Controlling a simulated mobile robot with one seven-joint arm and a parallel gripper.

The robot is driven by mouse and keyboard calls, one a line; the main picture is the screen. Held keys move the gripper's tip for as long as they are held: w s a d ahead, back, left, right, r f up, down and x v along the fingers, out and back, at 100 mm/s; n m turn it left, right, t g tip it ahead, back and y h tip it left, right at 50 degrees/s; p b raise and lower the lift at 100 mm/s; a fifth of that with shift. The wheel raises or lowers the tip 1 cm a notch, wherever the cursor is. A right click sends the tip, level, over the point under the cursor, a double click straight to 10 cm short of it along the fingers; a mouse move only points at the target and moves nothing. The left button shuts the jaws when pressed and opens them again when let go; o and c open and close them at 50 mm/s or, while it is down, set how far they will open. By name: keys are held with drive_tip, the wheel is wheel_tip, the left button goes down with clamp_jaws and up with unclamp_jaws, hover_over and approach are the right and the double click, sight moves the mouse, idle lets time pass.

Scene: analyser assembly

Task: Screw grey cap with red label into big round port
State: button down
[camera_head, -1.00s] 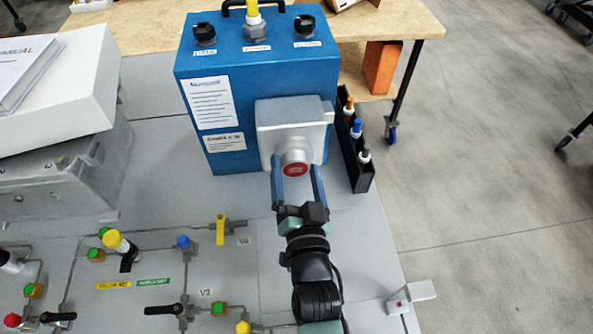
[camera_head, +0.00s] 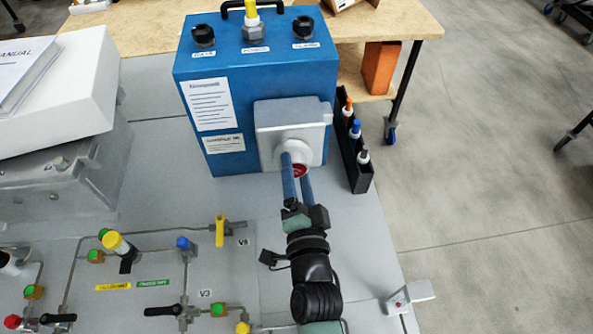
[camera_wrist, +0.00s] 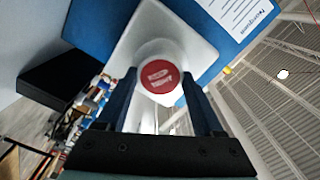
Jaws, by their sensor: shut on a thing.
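The grey cap with the red label (camera_head: 299,170) sits at the big round port on the front of the grey housing (camera_head: 285,118) of the blue analyser box (camera_head: 255,75). In the wrist view the cap's red label (camera_wrist: 158,77) faces the camera and looks turned. My gripper (camera_head: 294,165) is shut on the cap, one blue finger at each side of it. In the wrist view the fingers (camera_wrist: 160,90) flank the cap. The left finger hides part of the cap in the head view. The thread and the port opening are hidden.
A black rack (camera_head: 353,145) with several bottles stands right of the box. A panel with pipes and valves (camera_head: 150,270) lies at the lower left. A grey case (camera_head: 60,175) with a white box on top is at the left.

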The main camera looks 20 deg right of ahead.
drive_tip(key=m, duration=2)
drive_tip(key=shift+w+a+p, duration=0.15)
drive_tip(key=shift+a+p, duration=0.2)
unclamp_jaws()
drive_tip(key=shift+d+f, duration=0.1)
drive_tip(key=shift+f, duration=0.1)
drive_tip(key=shift+s, duration=0.2)
drive_tip(key=b+v, duration=0.2)
drive_tip(key=v, duration=0.4)
drive_tip(key=shift+s, duration=0.4)
